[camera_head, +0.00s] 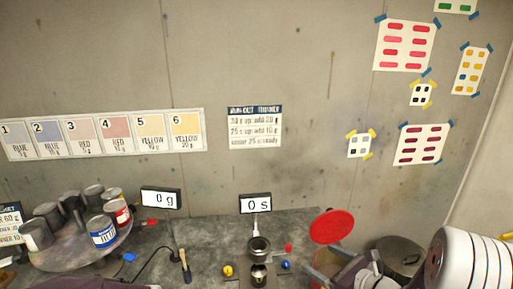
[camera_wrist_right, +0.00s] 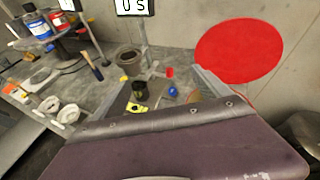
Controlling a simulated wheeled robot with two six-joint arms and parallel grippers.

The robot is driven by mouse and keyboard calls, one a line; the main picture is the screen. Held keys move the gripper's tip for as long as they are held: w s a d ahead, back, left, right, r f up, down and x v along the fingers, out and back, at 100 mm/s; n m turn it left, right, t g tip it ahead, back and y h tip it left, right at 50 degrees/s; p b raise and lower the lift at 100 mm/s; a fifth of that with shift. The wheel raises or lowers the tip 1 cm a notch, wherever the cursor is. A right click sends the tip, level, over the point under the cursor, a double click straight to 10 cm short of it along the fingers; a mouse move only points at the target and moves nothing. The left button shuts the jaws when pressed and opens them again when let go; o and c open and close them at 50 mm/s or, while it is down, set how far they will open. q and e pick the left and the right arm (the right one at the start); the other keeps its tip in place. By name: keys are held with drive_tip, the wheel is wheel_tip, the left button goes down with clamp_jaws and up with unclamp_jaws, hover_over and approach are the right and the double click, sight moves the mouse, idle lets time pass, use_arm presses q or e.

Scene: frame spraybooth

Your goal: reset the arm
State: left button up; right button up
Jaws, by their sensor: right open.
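My right gripper (camera_head: 318,262) is at the lower right of the head view, in front of the bench and beside the red round disc (camera_head: 332,226). Its jaws are open, with nothing seen between them. In the right wrist view its dark purple body fills the bottom, and the red disc (camera_wrist_right: 240,48) stands beyond it at the right. My left gripper is not in view; only a dark purple edge shows at the bottom left of the head view.
A small cup on a stand (camera_head: 258,246) is on the bench below the "0 s" display (camera_head: 255,204). A round rack of cans (camera_head: 80,250) stands at the left, near the "0 g" display (camera_head: 160,198). A brush (camera_head: 185,266) lies between. A dark bucket (camera_head: 400,257) is at the right.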

drive_tip(key=s+a+f+n+g+y+b, duration=0.1)
drive_tip(key=s+a+f+n+g, duration=0.1)
drive_tip(key=s+a+n+g, duration=0.45)
drive_tip(key=s+a+f+n+g+y, duration=0.1)
drive_tip(key=s+a+f+n+g, duration=0.25)
drive_tip(key=s+a+n, duration=0.6)
drive_tip(key=s+d+f+n+g+h, duration=0.3)
drive_tip(key=s+n+h, duration=0.1)
drive_tip(key=s+n, duration=0.15)
drive_tip(key=w+d+f+n+t+h, duration=0.1)
drive_tip(key=w+d+n+t+h, duration=0.1)
drive_tip(key=w+d+n+h, duration=0.2)
drive_tip(key=d+n, duration=0.3)
drive_tip(key=d, duration=0.1)
drive_tip(key=shift+d+f, duration=0.35)
drive_tip(key=shift+s, duration=0.1)
